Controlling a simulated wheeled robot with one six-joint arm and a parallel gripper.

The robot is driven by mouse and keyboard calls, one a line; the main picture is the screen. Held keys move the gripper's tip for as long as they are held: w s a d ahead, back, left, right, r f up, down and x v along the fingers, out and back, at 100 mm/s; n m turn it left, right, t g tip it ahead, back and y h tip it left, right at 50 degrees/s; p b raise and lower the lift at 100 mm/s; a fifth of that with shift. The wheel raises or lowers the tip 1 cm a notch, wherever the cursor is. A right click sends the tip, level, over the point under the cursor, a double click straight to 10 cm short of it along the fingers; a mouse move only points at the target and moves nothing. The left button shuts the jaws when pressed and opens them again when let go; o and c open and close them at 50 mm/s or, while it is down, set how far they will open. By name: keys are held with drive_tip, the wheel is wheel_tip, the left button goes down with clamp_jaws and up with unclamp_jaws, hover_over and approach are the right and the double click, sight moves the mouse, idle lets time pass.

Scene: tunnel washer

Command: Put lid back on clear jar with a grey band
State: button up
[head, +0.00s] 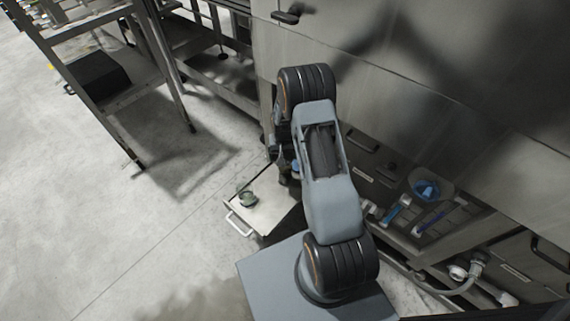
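A small round jar (248,199) stands on a pale flat tray or open drawer (270,213) low down, left of my arm. It looks greenish with a greyish rim; at this size I cannot tell a band or whether a lid is on it. My gripper (284,163) is the dark shape at the arm's far end, mostly hidden by my own arm. It is up and to the right of the jar, apart from it in the picture. I cannot see its fingers clearly or whether it holds anything. A small blue thing (295,166) shows beside it, partly hidden. No lid is clearly identifiable.
The tray has a white handle (238,226) at its front left. Large metal machine panels (420,90) rise behind. Blue items (425,189) lie on a low shelf at right, above white pipe fittings (468,270). A metal rack (108,90) stands at upper left. The left floor is clear.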

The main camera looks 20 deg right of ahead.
drive_tip(key=shift+w+d+f+m+b, duration=0.15)
drive_tip(key=shift+w+d+f+b, duration=0.15)
drive_tip(key=shift+d+f+b, duration=0.25)
drive_tip(key=shift+w+d+f+m+b, duration=0.15)
drive_tip(key=shift+w+d+f+b, duration=0.15)
drive_tip(key=shift+b, duration=0.4)
wheel_tip(320, 180, down, 6)
drive_tip(key=b, duration=0.4)
drive_tip(key=shift+s, duration=0.1)
drive_tip(key=shift+f, duration=0.15)
idle(1.6)
drive_tip(key=o, duration=0.7)
